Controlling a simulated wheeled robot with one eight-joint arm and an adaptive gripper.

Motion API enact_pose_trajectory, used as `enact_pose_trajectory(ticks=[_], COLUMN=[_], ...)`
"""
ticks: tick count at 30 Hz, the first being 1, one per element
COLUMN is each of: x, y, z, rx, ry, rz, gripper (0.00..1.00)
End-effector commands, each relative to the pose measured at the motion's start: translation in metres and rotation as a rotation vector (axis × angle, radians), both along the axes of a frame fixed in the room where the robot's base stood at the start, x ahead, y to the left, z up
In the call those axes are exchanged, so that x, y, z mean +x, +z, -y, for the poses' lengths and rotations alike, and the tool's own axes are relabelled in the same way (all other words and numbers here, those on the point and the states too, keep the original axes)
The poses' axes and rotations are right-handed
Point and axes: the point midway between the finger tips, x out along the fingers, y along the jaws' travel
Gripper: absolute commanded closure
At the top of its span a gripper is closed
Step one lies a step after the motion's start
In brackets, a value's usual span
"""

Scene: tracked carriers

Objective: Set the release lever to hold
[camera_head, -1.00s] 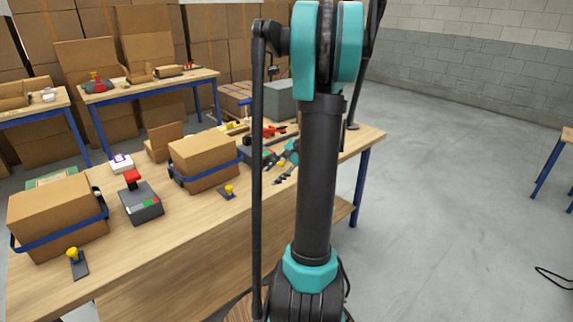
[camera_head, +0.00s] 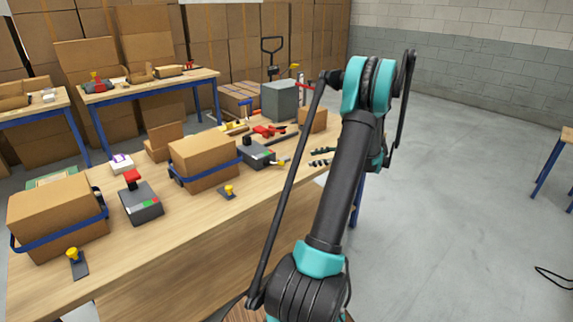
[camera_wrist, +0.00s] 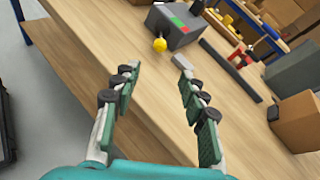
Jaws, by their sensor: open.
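A grey unit with a green and red marked face (camera_head: 257,155) stands on the workbench (camera_head: 190,235), with a black knob on top. A yellow ball knob (camera_head: 281,163) sticks out at its front. In the wrist view the unit (camera_wrist: 178,27) and yellow knob (camera_wrist: 159,45) lie just beyond my gripper (camera_wrist: 155,66). My gripper is open and empty, its fingers apart and touching nothing visible. In the head view its fingertips (camera_head: 312,157) are right of the yellow knob. A second grey unit with a red handle (camera_head: 140,202) stands to the left. No label says which is the release lever.
Cardboard boxes with blue bands (camera_head: 204,160) stand along the bench, with small yellow-knobbed plates (camera_head: 229,191) in front. A dark bar (camera_wrist: 232,70), a grey box (camera_head: 279,101) and a small carton (camera_head: 312,119) lie near the unit.

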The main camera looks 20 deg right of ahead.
Motion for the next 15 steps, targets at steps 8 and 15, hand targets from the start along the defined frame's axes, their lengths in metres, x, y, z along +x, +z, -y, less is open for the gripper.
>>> enact_pose_trajectory(ticks=[8, 15], x=[0.036, 0.065], y=[-0.021, -0.038], z=[-0.040, -0.071], rx=[-0.001, -0.002], ry=[0.003, 0.004], rz=[0.000, 0.001], gripper=[0.57, 0.57])
